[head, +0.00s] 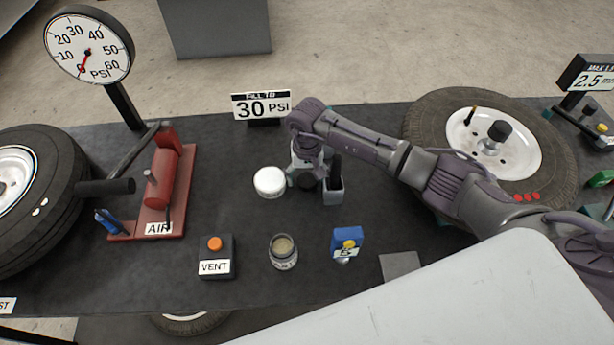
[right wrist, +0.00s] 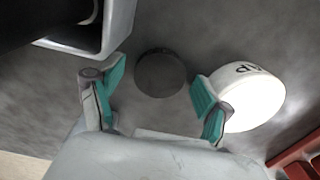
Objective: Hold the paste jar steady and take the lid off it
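The paste jar (head: 284,252) stands upright near the front middle of the table in the head view. Its top shows a beige, paste-like surface inside a dark rim, with no lid visible on it. A dark round disc (right wrist: 160,73), perhaps the jar's lid, lies on the table in the right wrist view. My right gripper (right wrist: 153,97) is open above the disc, with its fingers apart on either side. In the head view, my right gripper (head: 306,180) is behind the jar and apart from it. My left gripper is not in view.
A white round dish or cap (head: 269,181) with dark lettering (right wrist: 250,95) sits close beside the right gripper. A grey holder (head: 333,192) with a black handle stands on the other side. A VENT box (head: 216,258) and a blue block (head: 347,241) flank the jar.

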